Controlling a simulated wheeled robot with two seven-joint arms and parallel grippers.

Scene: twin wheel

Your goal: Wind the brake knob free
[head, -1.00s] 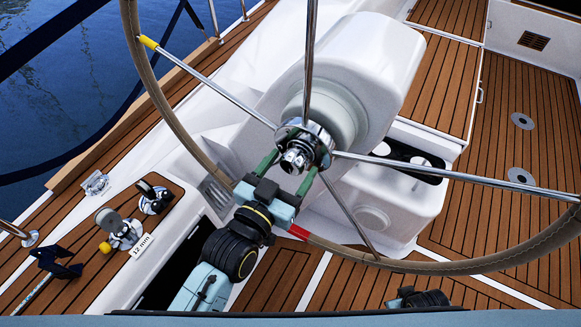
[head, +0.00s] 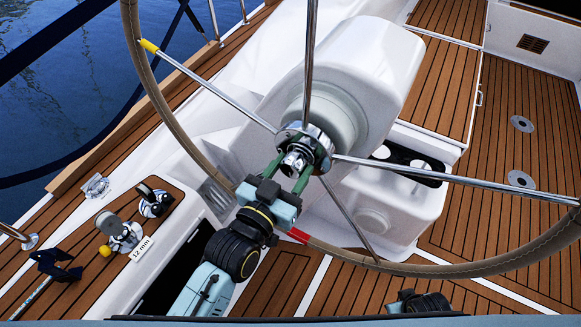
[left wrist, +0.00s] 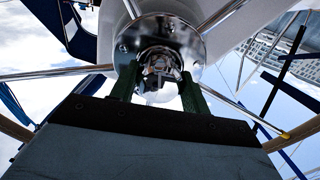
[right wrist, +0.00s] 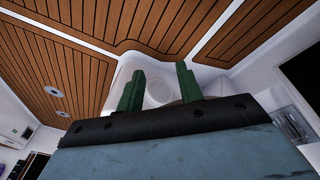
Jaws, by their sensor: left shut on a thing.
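The brake knob (head: 296,159) is a shiny chrome knob at the hub of the large steering wheel (head: 173,118). It also shows in the left wrist view (left wrist: 158,62), in front of the round chrome hub plate. My left gripper (head: 291,170) has its green fingers on either side of the knob and is shut on it. In the left wrist view the fingers (left wrist: 158,88) flank the knob. My right gripper (right wrist: 160,88) shows in its own wrist view with its two green fingers apart and nothing between them. In the head view only a dark part of my right arm shows at the bottom.
Chrome spokes run from the hub to the rim around my left gripper. A white pedestal (head: 375,65) stands behind the wheel. Winches and a cleat sit on the side deck (head: 75,225) at left. Teak floor (head: 520,95) lies open at right.

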